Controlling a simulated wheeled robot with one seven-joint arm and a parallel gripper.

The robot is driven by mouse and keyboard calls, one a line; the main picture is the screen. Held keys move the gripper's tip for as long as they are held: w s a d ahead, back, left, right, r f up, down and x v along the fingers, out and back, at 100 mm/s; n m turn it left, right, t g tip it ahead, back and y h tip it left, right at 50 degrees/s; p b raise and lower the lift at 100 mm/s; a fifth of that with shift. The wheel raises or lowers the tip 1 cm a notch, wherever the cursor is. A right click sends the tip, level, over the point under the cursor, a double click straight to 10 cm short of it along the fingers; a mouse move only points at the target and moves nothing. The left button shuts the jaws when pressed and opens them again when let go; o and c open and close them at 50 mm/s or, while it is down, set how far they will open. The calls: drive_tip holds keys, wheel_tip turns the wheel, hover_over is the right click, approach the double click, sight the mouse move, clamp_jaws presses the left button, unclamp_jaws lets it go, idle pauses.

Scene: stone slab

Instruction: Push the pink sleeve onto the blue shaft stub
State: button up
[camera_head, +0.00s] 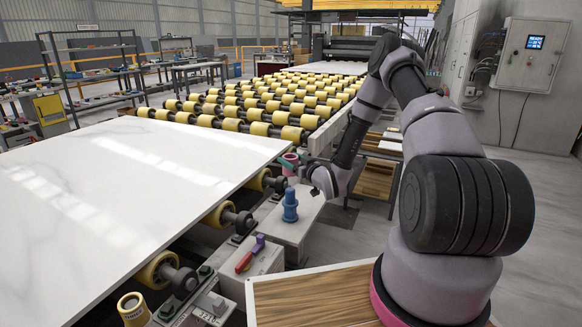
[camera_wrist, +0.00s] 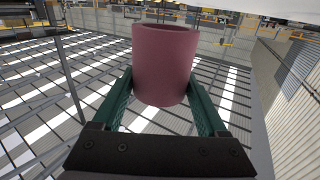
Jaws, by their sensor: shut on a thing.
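The pink sleeve (camera_head: 289,161) is a hollow cylinder with an open end. My gripper (camera_head: 299,167) has green fingers and is shut on the sleeve. In the wrist view the sleeve (camera_wrist: 164,66) sits between the two fingers (camera_wrist: 160,88), its open end toward the top of the picture. The blue shaft stub (camera_head: 290,206) stands upright on a grey block beside the stone slab, with a wider base and a narrower top. The held sleeve is above and behind the stub in the head view, apart from it. The wrist view does not show the stub.
The white stone slab (camera_head: 130,200) lies on the left, with yellow rollers (camera_head: 265,110) behind it. A wooden-topped surface (camera_head: 310,298) lies at the front, and a control box (camera_head: 531,56) hangs at right.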

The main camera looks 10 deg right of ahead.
drive_tip(key=shift+a, duration=0.1)
idle(0.3)
hover_over(291, 190)
drive_tip(key=shift+w+f, duration=0.2)
drive_tip(key=shift+f, duration=2.7)
drive_tip(key=shift+f, duration=3.55)
drive_tip(key=o, duration=1.4)
drive_tip(key=shift+c, duration=0.2)
drive_tip(key=v, duration=1)
drive_tip(key=shift+s, duration=0.4)
